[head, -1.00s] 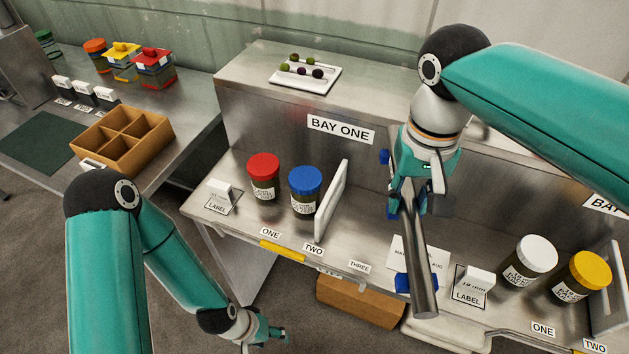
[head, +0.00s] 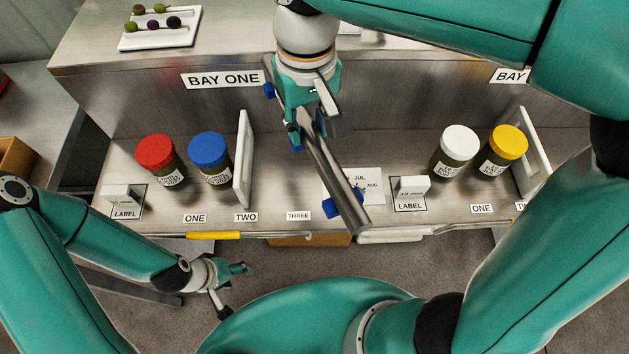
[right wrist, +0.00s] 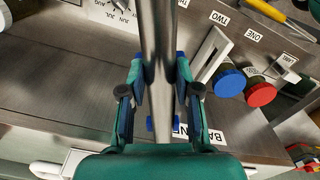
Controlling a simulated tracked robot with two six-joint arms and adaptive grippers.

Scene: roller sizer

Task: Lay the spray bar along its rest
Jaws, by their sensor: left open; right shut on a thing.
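The spray bar (head: 335,170) is a grey metal tube, running from the back left towards the front right above the bay one shelf. My right gripper (head: 312,132) is shut around its middle. The bar also fills the centre of the right wrist view (right wrist: 157,50), between the two fingers (right wrist: 160,85). Blue pieces (head: 345,207) flank the bar near its front end, and another (head: 269,91) shows near its back end. I cannot tell whether these belong to the bar or its rest, nor whether the bar touches anything below. My left gripper (head: 238,282) is open and empty, low before the shelf.
Red-lidded (head: 156,152) and blue-lidded (head: 208,148) jars stand left of a white divider (head: 243,160). White-lidded (head: 459,140) and yellow-lidded (head: 509,142) jars stand at right. A printed sheet (head: 369,184) lies under the bar's front. A white tray (head: 160,32) sits on the upper ledge.

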